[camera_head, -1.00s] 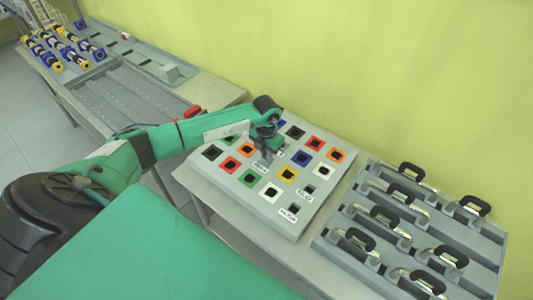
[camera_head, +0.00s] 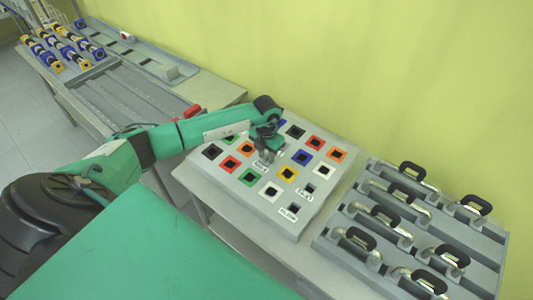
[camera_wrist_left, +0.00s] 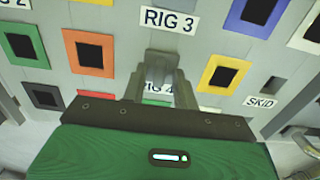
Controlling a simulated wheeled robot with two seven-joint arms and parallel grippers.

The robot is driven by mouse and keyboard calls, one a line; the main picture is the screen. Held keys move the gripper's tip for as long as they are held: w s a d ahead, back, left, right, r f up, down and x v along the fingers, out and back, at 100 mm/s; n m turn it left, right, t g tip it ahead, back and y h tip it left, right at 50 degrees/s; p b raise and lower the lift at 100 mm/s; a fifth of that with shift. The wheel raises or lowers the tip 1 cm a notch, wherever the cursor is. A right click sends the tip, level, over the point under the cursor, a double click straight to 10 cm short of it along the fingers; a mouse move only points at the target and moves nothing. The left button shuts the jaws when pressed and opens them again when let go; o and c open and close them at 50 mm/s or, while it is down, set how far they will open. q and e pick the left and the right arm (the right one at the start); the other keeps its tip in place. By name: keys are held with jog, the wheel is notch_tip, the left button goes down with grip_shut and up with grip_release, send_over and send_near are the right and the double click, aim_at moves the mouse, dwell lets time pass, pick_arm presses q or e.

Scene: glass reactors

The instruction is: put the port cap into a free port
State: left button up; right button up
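My left gripper (camera_head: 266,160) is over the middle of the port panel (camera_head: 222,177), pointing down. It also shows in the left wrist view (camera_wrist_left: 160,68), with its fingers close together around a small grey block, which looks like the port cap (camera_wrist_left: 160,62). The block is between an orange-framed port (camera_wrist_left: 90,52) and a yellow-framed port (camera_wrist_left: 222,70). The gripper hides the panel spot under it, so I cannot tell whether the cap sits in a port or just above one. My right gripper is out of view.
Other framed ports surround the gripper, including a red one (camera_head: 230,164) and a white one (camera_head: 270,192). A grey rack with black-handled items (camera_head: 410,171) stands to the right. Trays and a rack of blue-and-yellow parts (camera_head: 63,48) stand at the back left.

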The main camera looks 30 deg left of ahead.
pick_arm(q)
jog(key=shift+o, duration=0.4)
jog(key=shift+r, duration=0.1)
jog(key=shift+r, duration=0.25)
notch_tip(320, 180, up, 13)
jog(key=b, duration=0.3)
jog(key=shift+b, duration=0.4)
jog(key=shift+r, duration=0.15)
notch_tip(320, 180, up, 8)
jog(key=p, duration=0.4)
